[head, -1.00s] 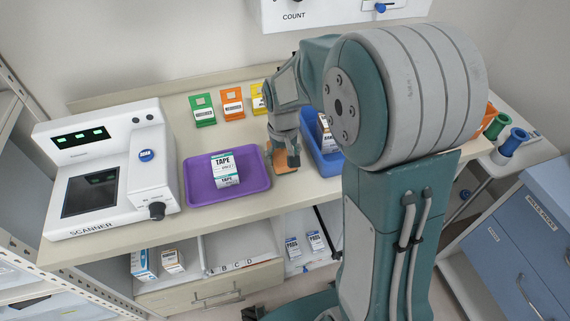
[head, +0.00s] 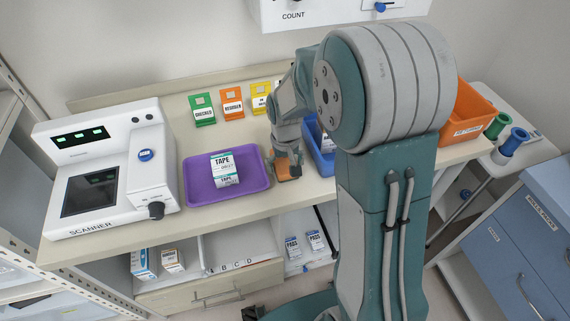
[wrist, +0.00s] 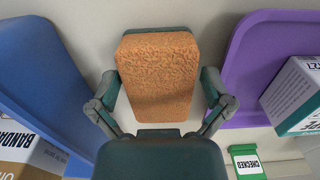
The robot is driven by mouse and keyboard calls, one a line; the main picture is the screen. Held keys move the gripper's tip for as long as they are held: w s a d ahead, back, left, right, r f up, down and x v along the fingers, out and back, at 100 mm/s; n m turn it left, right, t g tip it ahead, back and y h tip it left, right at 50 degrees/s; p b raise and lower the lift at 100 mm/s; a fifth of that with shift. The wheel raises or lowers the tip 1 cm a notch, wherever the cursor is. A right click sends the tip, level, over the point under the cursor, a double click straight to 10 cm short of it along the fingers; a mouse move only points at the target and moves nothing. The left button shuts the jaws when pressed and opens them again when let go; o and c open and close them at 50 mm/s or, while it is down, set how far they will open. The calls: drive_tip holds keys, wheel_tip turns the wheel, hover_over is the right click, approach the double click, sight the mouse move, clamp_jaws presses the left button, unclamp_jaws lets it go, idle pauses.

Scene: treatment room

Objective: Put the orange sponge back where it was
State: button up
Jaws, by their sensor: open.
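The orange sponge (head: 284,172) is on the counter between the purple tray (head: 194,190) and the blue bin (head: 322,160). In the wrist view the sponge (wrist: 158,75) fills the space between my fingers, with its broad textured face toward the camera. My gripper (wrist: 160,88) is open around it, with one finger along each side. I cannot tell whether the fingers touch it. In the head view my gripper (head: 289,165) points down at the sponge and covers part of it.
A tape box (head: 224,170) stands in the purple tray. A white scanner (head: 100,170) is at the left. Green, orange and yellow tags (head: 232,104) line the back. An orange bin (head: 466,112) is at the right. The blue bin holds boxes, including a bandage box (wrist: 22,150).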

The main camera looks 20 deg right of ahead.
sight(286, 164)
wheel_tip(286, 164, up, 12)
drive_tip(key=s+r+t, duration=0.2)
drive_tip(key=s+r, duration=0.2)
drive_tip(key=s, duration=0.6)
drive_tip(key=s+r+t, duration=0.3)
drive_tip(key=s, duration=0.6)
drive_tip(key=shift+s+r+t, duration=0.3)
drive_tip(key=shift+s+r, duration=0.05)
drive_tip(key=shift+r, duration=0.05)
idle(0.5)
